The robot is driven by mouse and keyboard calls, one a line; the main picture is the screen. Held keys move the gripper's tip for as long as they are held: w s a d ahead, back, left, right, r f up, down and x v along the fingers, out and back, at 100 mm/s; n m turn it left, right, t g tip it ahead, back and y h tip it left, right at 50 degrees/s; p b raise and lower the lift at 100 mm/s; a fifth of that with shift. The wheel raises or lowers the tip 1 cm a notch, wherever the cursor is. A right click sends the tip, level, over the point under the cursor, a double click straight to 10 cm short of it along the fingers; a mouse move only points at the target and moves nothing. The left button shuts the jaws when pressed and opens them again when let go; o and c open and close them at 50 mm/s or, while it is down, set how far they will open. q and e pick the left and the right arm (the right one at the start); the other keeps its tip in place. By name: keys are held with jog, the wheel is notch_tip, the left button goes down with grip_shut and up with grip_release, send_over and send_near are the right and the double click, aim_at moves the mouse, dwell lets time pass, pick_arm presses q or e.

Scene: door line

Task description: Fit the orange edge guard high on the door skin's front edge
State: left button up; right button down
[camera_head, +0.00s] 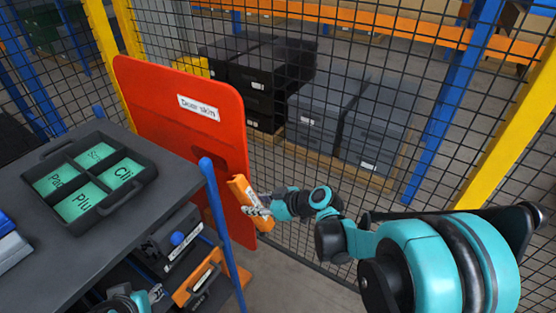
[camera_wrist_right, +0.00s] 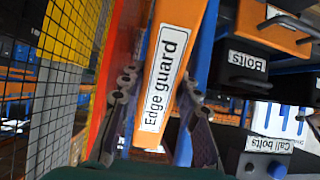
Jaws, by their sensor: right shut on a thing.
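The red door skin (camera_head: 200,125) stands upright behind the cart, with a white "Door skin" label near its top. The orange edge guard (camera_head: 237,187) is held by my right gripper (camera_head: 257,208), close to the door skin's right-hand edge in the head view. I cannot tell whether the guard touches the edge. In the right wrist view the guard (camera_wrist_right: 172,50), labelled "Edge guard", lies between the two fingers (camera_wrist_right: 160,120), with the red door skin (camera_wrist_right: 108,90) just to its left. My left gripper (camera_head: 155,294) is low at the cart's front, mostly cut off, its fingers unclear.
A dark cart (camera_head: 150,195) with a tray of green compartments (camera_head: 70,160) stands at left. Its blue post (camera_head: 220,220) rises beside the guard. A mesh fence (camera_head: 350,165) runs behind the door skin.

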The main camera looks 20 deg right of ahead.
jog(key=w+d+r+t+y, duration=0.2)
jog(key=d+r+y, duration=0.1)
jog(key=r, duration=0.4)
jog(key=t, duration=0.3)
send_near(246, 145)
jog(key=shift+m, duration=0.3)
jog(key=shift+f+b+x, duration=0.15)
jog(key=shift+b+x, duration=0.1)
jog(key=shift+x, duration=1.2)
jog(key=shift+f+b+x, duration=0.1)
jog(key=shift+b+x, duration=0.15)
jog(key=shift+x, duration=1.2)
jog(key=shift+w+a, duration=0.4)
jog(key=shift+w, duration=0.2)
jog(key=shift+w+a, duration=0.15)
jog(key=shift+w, duration=0.1)
jog(key=shift+w+a, duration=0.15)
jog(key=shift+a, duration=0.05)
jog(key=shift+w+a, duration=0.1)
jog(key=shift+w, duration=0.15)
